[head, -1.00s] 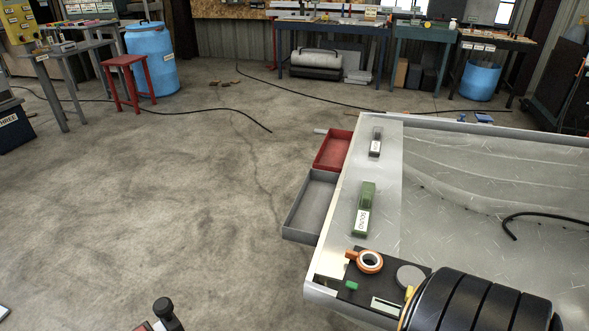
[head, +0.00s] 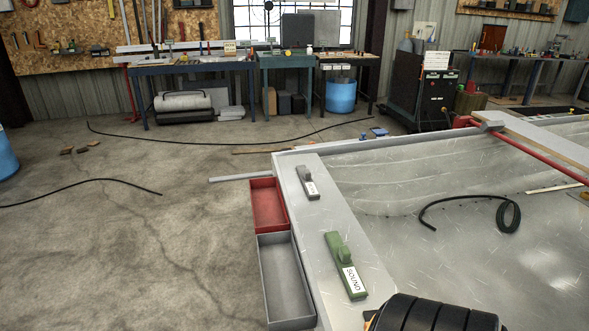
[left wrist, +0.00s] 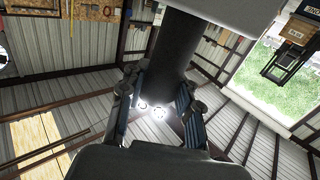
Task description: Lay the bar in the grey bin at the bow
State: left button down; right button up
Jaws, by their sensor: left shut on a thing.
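My left gripper (left wrist: 160,97) shows only in the left wrist view. Its two fingers stand on either side of a dark, smooth, round bar (left wrist: 180,48) and are shut on it. The grey bin (head: 262,275) is in the head view, a shallow open tray at the near left edge of the pale metal hull. It looks empty. Neither my left gripper nor the held bar shows in the head view. My right gripper is in no view.
A red bin (head: 254,205) sits just behind the grey one. A green tool marked SOUND (head: 340,257) and a smaller grey one (head: 307,184) lie on the hull's deck strip (head: 318,215). A black ribbed thing (head: 430,315) is at the bottom.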

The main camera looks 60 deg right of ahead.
aim_at(282, 279)
jog(key=i+j+z, duration=0.1)
jog(key=i+z, duration=0.15)
jog(key=z, duration=0.15)
jog(key=i+j+z, duration=0.15)
jog(key=z, duration=0.25)
jog(key=i+j+z, duration=0.25)
jog(key=z, duration=0.15)
jog(key=i+j+z, duration=0.2)
jog(key=z, duration=0.2)
jog(key=i+j+z, duration=0.15)
jog(key=j+z, duration=0.3)
jog(key=i+j+z, duration=0.15)
jog(key=j+z, duration=0.15)
jog(key=z, duration=0.15)
jog(key=j+z, duration=0.95)
jog(key=i+l, duration=0.05)
